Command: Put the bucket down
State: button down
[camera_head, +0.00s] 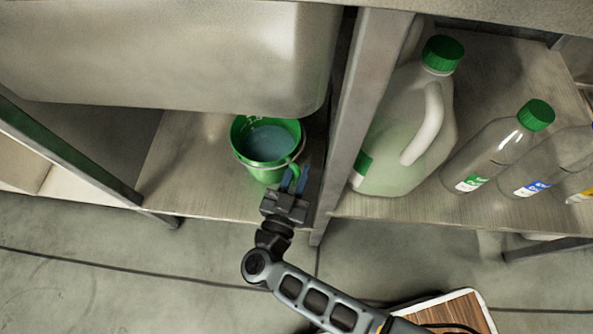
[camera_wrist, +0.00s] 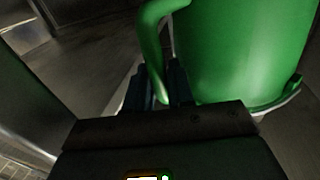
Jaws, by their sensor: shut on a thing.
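A green bucket (camera_head: 262,166) holds bluish water, in the head view, over the left section of the low shelf below the sink. It is upright, or nearly so, and also shows in the wrist view (camera_wrist: 240,48), filling the upper right. My gripper (camera_head: 295,180) is at its front right side, shut on the bucket's handle (camera_wrist: 150,50). The fingers show dark blue in the wrist view (camera_wrist: 160,88), with the green handle between them. I cannot tell whether the bucket's bottom touches the shelf.
The metal sink (camera_head: 170,55) hangs above and behind the bucket. A metal post (camera_head: 358,110) stands close on the right. Beyond it are a large jug (camera_head: 390,150) and several clear bottles with green caps. The shelf (camera_head: 185,180) is bare left of the bucket.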

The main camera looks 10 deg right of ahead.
dwell(0.3)
jog(key=c, duration=1)
grip_release()
jog(key=shift+s+a, duration=0.1)
jog(key=p+v, duration=0.2)
jog(key=v, duration=0.9)
jog(key=shift+s+a+f+p, duration=0.1)
jog(key=shift+s+a+p, duration=0.1)
jog(key=shift+s+p, duration=0.15)
